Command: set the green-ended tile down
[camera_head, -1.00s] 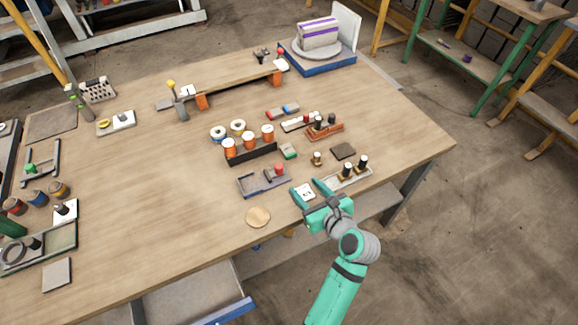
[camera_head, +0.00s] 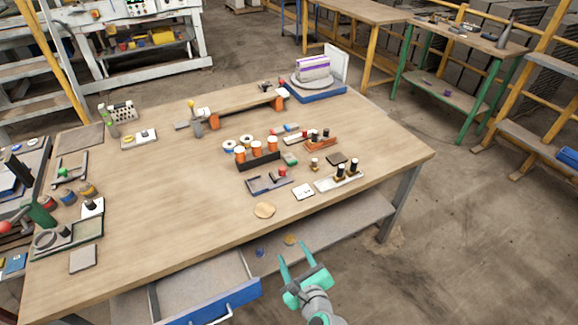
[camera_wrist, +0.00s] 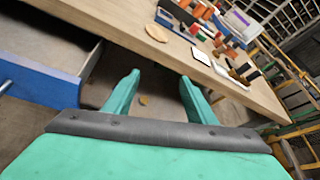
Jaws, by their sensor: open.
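My gripper (camera_head: 297,252) is open and empty, off the front edge of the table and apart from everything on it. In the wrist view its two green fingers (camera_wrist: 159,78) stand apart with nothing between them. A small tile with green on it (camera_head: 289,159) lies on the table just right of the black rack; it is too small to make out its ends surely. A white tile with dark marks (camera_head: 303,192) lies flat near the front edge and also shows in the wrist view (camera_wrist: 200,57).
A round wooden disc (camera_head: 264,210) lies near the table's front edge. A grey holder (camera_head: 269,181), a tray with dark pegs (camera_head: 340,181) and a black rack with orange spools (camera_head: 258,160) stand close by. An open drawer with a blue front (camera_head: 230,303) juts out below.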

